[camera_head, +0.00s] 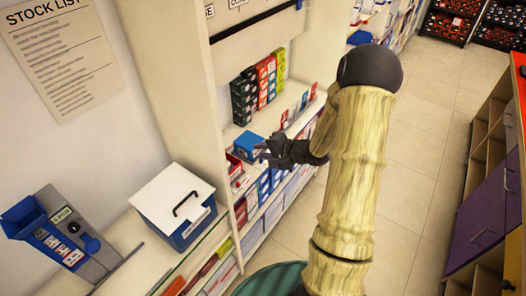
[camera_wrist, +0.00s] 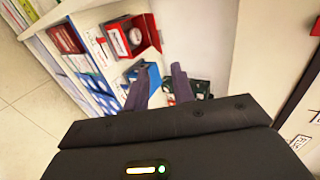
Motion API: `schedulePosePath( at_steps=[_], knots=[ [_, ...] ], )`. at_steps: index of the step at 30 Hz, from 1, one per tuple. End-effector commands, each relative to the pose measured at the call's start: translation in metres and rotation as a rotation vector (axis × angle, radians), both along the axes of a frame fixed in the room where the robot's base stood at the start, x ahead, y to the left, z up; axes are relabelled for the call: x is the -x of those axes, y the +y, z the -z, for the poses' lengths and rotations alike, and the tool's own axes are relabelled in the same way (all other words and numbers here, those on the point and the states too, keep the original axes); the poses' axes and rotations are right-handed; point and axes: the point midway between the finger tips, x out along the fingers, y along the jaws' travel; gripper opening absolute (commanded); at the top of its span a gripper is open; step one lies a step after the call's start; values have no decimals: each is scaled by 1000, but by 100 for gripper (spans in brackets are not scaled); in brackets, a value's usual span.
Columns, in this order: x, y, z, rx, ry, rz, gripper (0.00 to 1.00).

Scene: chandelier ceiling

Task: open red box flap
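A red box (camera_head: 234,166) sits on the shelf at the left of a blue box (camera_head: 248,145). My gripper (camera_head: 263,152) is beside the blue box, right of the red box. In the wrist view my gripper (camera_wrist: 160,70) has its two fingers apart, pointing toward the blue box (camera_wrist: 148,74). Nothing is clearly held. The fingers do not appear to touch the red panel.
Several coloured boxes (camera_head: 257,85) stand at the back of the shelf. A white-topped box (camera_head: 173,200) with a black handle and a blue device (camera_head: 60,240) stand on the left counter. A shelf upright (camera_head: 190,90) borders the boxes. Tiled floor (camera_head: 410,150) is clear at right.

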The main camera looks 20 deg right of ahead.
Motion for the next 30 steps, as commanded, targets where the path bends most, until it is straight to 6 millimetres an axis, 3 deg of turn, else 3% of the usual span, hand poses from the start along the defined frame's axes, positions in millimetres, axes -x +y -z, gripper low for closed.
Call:
schedulePosePath(
  at_steps=[5,9,18,30],
  knots=[
    [0,1,0,-1,1,-2,25],
    [1,1,6,-9,-2,-5,0],
    [7,-1,45,-114,-124,-14,0],
    [6,-4,46,-147,-219,-4,0]
  ],
)
